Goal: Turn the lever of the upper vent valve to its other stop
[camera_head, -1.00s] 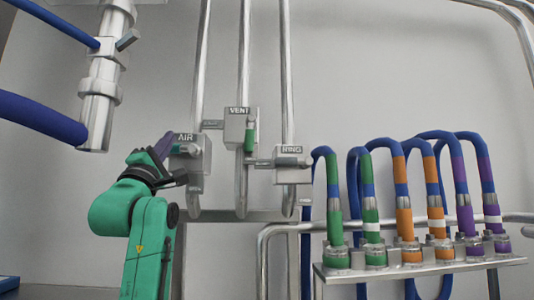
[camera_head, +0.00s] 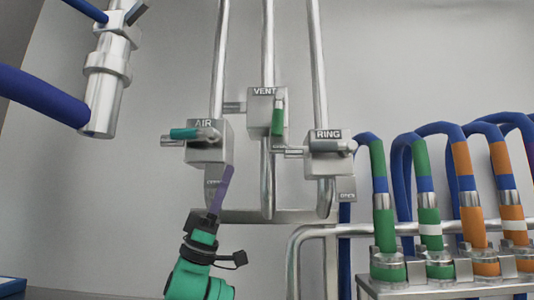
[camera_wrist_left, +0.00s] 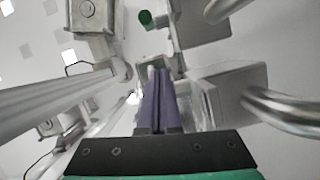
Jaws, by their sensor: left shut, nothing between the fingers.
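The VENT valve (camera_head: 262,118) is the highest of three labelled valve boxes on the wall pipes. Its green lever (camera_head: 277,117) hangs straight down along the box's right side in the head view. My left gripper (camera_head: 229,169) has slim purple fingers, shut and empty. They point up, just below the AIR valve and lower left of the VENT lever, apart from that lever. In the left wrist view the closed fingers (camera_wrist_left: 158,72) point among boxes and pipes. A green round end (camera_wrist_left: 146,18) shows there; I cannot tell which lever it belongs to. My right gripper is out of view.
The AIR valve (camera_head: 208,150), its teal lever (camera_head: 186,133) pointing left, is left of VENT. Vertical pipes run behind. Banded hoses (camera_head: 428,195) stand at right; a blue hose (camera_head: 45,110) crosses upper left.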

